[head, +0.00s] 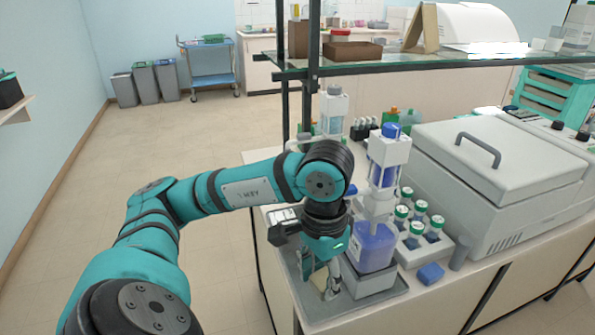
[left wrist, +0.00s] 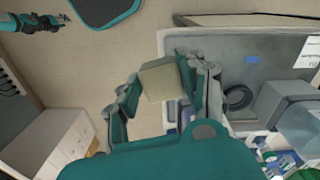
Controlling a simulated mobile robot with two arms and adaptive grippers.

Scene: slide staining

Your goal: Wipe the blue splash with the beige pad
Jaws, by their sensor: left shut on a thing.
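My left gripper (head: 325,280) is shut on the beige pad (head: 319,277), over the left part of the grey tray (head: 340,312). In the left wrist view the pad (left wrist: 160,82) sits between the two fingers (left wrist: 163,92). A small blue patch, seemingly the blue splash (left wrist: 252,60), lies on the tray's bare floor, apart from the pad. In the head view I cannot make out the splash; my arm and gripper cover part of the tray. A teal and dark arm part, possibly my right arm, shows at the upper left of the left wrist view.
A dispenser bottle with blue liquid (head: 372,247) stands at the tray. To its right are a rack of green-capped bottles (head: 412,255), a blue block (head: 430,273) and a large grey machine (head: 500,175). A glass shelf (head: 430,62) hangs above the bench.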

